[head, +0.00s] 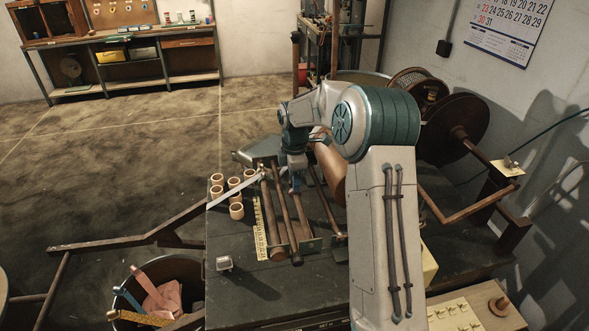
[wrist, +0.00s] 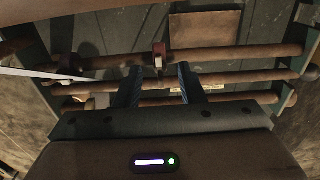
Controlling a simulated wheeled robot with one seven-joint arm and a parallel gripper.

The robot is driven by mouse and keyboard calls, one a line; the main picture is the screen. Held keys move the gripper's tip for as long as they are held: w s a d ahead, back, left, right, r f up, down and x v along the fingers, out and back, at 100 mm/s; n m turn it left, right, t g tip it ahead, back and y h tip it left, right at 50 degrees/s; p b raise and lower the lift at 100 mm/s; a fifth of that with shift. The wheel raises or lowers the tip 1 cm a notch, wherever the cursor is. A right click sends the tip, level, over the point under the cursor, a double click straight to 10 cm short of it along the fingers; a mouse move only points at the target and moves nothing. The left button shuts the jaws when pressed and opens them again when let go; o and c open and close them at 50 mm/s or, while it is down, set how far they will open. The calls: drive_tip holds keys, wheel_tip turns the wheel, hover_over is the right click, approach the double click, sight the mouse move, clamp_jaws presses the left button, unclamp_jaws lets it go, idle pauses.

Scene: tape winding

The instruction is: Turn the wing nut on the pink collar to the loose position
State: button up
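In the wrist view a reddish-pink collar (wrist: 159,49) sits around the far wooden rod (wrist: 230,53). A small pale piece, likely its wing nut (wrist: 158,64), hangs on the near side of the collar. My gripper (wrist: 160,70) is open, with one finger on each side of this pale piece and a gap to both. Whether the fingertips touch the rod I cannot tell. In the head view my gripper (head: 295,183) is over the rod rack, and my arm hides most of the collar. The angle of the wing nut is too small to read.
A dark collar (wrist: 72,62) with a white tape strip (wrist: 30,73) is at the left of the rods. Several tape cores (head: 236,211) stand left of the rack on the dark bench (head: 250,290). A bin (head: 150,275) is beside the bench.

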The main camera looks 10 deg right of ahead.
wheel_tip(320, 180, up, 14)
drive_tip(key=b, duration=0.1)
drive_tip(key=shift+f, duration=0.2)
drive_tip(key=s+a+r+m+t, duration=0.1)
drive_tip(key=s+r+m+t, duration=0.15)
drive_tip(key=s+m, duration=1.05)
drive_tip(key=s+f+m, duration=0.2)
drive_tip(key=s, duration=0.8)
drive_tip(key=s+f+m, duration=0.3)
drive_tip(key=s, duration=0.8)
drive_tip(key=shift+s+d+f+t, duration=0.2)
drive_tip(key=shift+s+d+t, duration=0.15)
drive_tip(key=shift+d, duration=0.1)
